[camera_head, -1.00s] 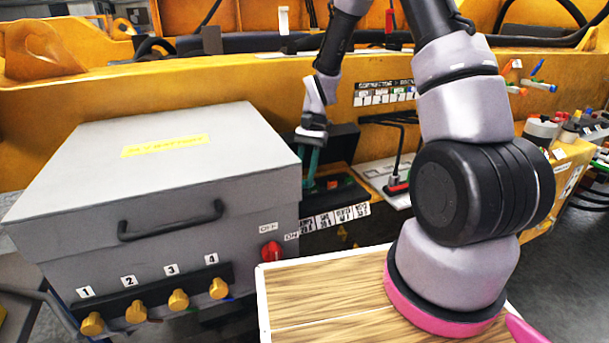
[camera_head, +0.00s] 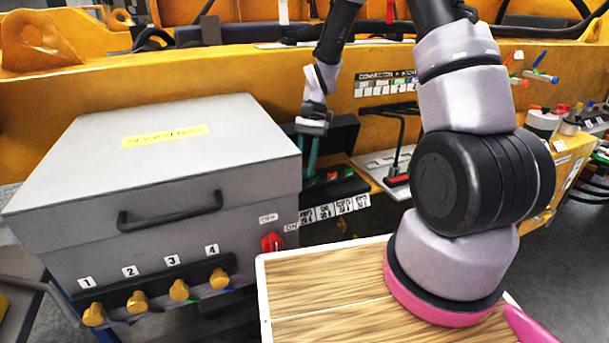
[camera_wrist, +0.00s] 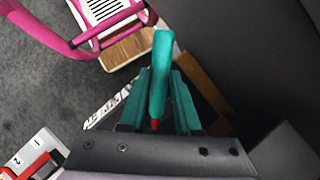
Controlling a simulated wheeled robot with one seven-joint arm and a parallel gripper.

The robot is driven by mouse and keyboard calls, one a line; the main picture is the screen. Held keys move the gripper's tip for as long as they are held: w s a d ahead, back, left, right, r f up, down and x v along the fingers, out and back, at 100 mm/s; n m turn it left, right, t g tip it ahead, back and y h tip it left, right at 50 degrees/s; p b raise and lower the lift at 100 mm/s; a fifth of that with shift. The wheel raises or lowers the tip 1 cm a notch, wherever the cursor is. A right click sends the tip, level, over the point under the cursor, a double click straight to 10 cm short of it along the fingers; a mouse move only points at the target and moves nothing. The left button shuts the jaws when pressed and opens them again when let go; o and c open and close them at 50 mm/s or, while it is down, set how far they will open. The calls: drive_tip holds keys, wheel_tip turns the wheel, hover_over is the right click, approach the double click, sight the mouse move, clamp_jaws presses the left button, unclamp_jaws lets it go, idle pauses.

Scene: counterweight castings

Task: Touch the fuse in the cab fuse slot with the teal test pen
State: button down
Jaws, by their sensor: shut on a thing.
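The teal test pen (camera_wrist: 160,75) is held between the teal fingers of my gripper (camera_wrist: 158,100), which is shut on it. A small red patch shows at the pen's lower end; I cannot tell whether it is the pen's tip or something behind it. In the head view my gripper (camera_head: 312,152) points down at the left end of the black fuse holder (camera_head: 351,187), behind the grey box. Small red and green pieces sit in the holder just right of the fingers. The label words are too blurred to read, and contact between pen and fuse cannot be made out.
The grey box (camera_head: 160,165) with a handle and several yellow knobs stands left of my gripper. A dark upright panel (camera_head: 343,133) is close behind the fingers. A white plate with a black-and-red lever (camera_head: 398,165) lies to the right. A pink-handled item (camera_wrist: 45,35) shows in the wrist view.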

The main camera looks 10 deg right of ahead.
drive_tip(key=shift+r, duration=2.75)
